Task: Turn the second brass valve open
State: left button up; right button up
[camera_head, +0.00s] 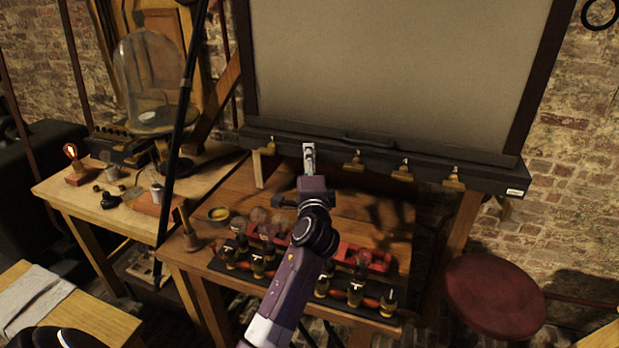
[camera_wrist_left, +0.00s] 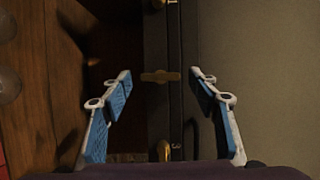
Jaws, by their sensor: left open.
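My left gripper (camera_head: 309,160) is at the dark rail below the large grey panel, in front of the second valve, which it hides in the head view. In the left wrist view the second brass valve (camera_wrist_left: 160,76) lies between the two open fingers of my left gripper (camera_wrist_left: 160,82), apart from both. Its handle lies crosswise in that picture. Neighbouring brass valves show at the top (camera_wrist_left: 159,4) and bottom (camera_wrist_left: 163,151) edges. In the head view the first valve (camera_head: 266,147) is left of my gripper; others (camera_head: 354,160) are to its right. My right gripper is not in view.
Below my left arm, a wooden table (camera_head: 345,206) holds a red tray (camera_head: 379,259) and several small brass-topped jars (camera_head: 355,293). A glass dome (camera_head: 150,80) stands on the left table. A red stool (camera_head: 494,296) is at right.

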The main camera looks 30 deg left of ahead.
pick_arm(q)
jog(key=v, duration=1)
jog(key=shift+s+d, duration=0.15)
jog(key=shift+s, duration=0.15)
